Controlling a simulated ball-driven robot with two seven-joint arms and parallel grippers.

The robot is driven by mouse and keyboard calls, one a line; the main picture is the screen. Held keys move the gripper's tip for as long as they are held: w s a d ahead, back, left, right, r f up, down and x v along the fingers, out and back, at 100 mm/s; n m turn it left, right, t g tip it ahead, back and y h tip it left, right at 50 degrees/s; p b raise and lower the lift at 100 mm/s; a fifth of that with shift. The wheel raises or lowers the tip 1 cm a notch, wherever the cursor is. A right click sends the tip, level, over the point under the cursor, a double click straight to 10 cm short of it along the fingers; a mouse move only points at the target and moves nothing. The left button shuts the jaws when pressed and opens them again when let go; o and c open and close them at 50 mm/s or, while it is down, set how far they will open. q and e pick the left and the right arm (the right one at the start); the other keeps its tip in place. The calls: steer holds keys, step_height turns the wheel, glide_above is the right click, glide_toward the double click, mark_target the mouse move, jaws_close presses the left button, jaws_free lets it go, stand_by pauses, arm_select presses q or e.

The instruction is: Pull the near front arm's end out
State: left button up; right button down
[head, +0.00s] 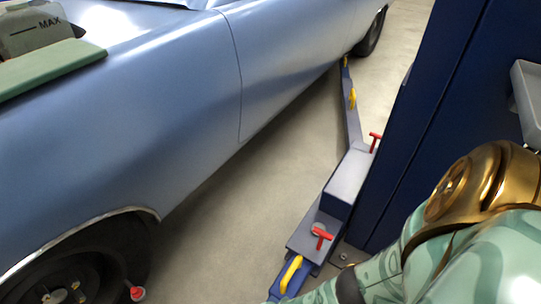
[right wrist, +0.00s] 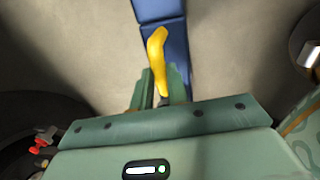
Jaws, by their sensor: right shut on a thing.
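The near front arm (head: 277,291) of the lift is a blue bar with a yellow handle (head: 291,273) on top, at the bottom middle of the head view. Its blue bar (right wrist: 165,12) and yellow handle (right wrist: 156,50) also show in the right wrist view. My right gripper (right wrist: 160,92) is shut on the yellow handle, with a green finger on each side of its lower part. In the head view my right arm comes in from the lower right, and its fingers are not visible. The bar's far end is out of the head view.
A blue car (head: 180,110) fills the left, its wheel (head: 85,265) at the lower left. A dark blue lift post (head: 430,110) stands at right. Another lift arm (head: 350,115) reaches back under the car.

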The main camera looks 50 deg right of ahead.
steer(key=a, duration=0.6)
steer(key=shift+s+a, duration=0.15)
steer(key=shift+s, duration=0.1)
arm_select(q)
steer(key=shift+w+d+r, duration=0.2)
steer(key=shift+w, duration=0.4)
arm_select(e)
steer(key=shift+a, duration=0.4)
steer(key=c, duration=1.4)
jaws_free()
arm_select(q)
steer(key=shift+s, duration=0.15)
arm_select(e)
steer(key=shift+o, duration=0.2)
steer(key=shift+r, duration=0.1)
